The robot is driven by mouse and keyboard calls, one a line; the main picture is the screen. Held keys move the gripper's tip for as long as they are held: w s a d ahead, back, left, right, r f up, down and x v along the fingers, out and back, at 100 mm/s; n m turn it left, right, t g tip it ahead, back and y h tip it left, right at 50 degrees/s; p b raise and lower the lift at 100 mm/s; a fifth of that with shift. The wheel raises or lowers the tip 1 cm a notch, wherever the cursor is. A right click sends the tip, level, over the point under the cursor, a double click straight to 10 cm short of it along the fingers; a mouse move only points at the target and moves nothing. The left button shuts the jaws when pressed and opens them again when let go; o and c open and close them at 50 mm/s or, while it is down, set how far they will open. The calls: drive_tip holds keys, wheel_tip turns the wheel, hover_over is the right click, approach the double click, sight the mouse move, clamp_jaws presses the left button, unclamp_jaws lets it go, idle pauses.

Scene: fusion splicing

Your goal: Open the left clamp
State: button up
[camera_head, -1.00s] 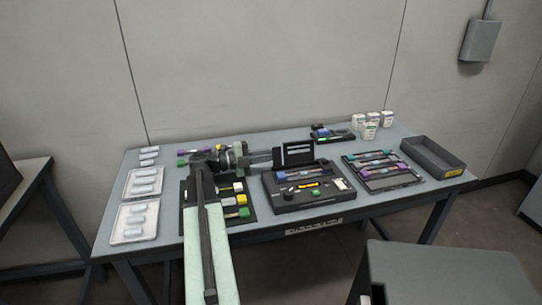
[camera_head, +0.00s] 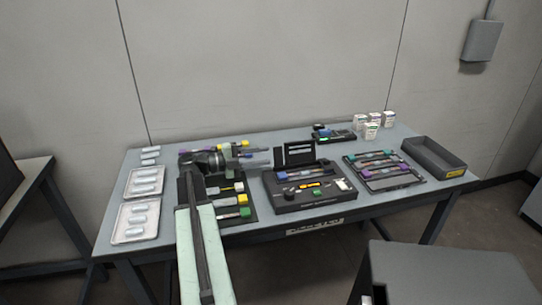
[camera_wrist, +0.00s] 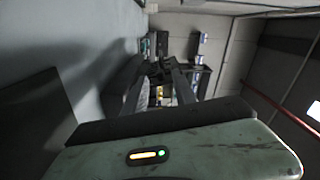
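The black splicer (camera_head: 300,203) sits at the middle of the table with its dark lid or screen (camera_head: 299,152) raised at the back. A bluish strip with small pieces lies across its top; the left clamp appears to be the blue piece (camera_head: 283,176) at its left end, too small to tell whether open or shut. My gripper (camera_head: 268,158) is above the table, left of the raised lid, pointing right and apart from the clamp. In the wrist view, the gripper's two fingers (camera_wrist: 157,72) stand apart with nothing clearly held between them.
A dark tool mat (camera_head: 250,212) with coloured-handled items lies under my arm. Two pale trays (camera_head: 128,233) are at left. A dark rack (camera_head: 385,187) and an empty dark bin (camera_head: 437,170) are at right. Small white containers (camera_head: 372,131) and a black device (camera_head: 333,136) stand behind.

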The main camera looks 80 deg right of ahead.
drive_tip(key=v, duration=0.4)
idle(0.3)
